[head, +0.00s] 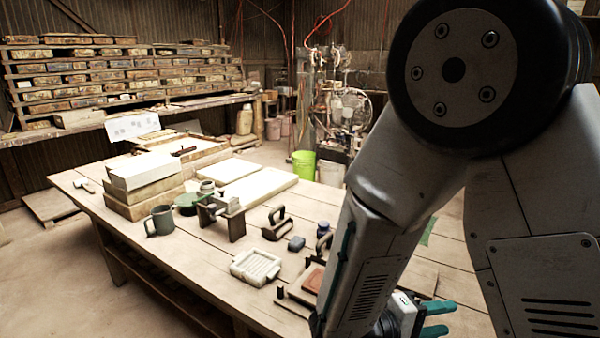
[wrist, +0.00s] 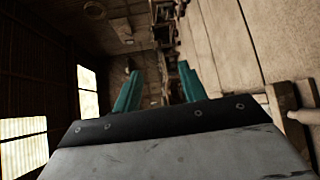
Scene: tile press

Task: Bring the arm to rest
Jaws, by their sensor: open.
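My gripper (head: 437,320) is at the bottom right of the head view, low beside the table, with my arm folded in front of the camera. In the wrist view the two teal fingers of my gripper (wrist: 158,92) stand apart with nothing between them. The gripper is open and empty. My arm links cover much of the right side of the head view and hide part of the table (head: 185,265).
The table holds a white tray (head: 256,267), a dark mug (head: 160,220), a metal press (head: 222,215), pale slabs (head: 262,188) and a reddish tile (head: 314,279). A green bucket (head: 303,163) stands behind. Floor at left is mostly clear.

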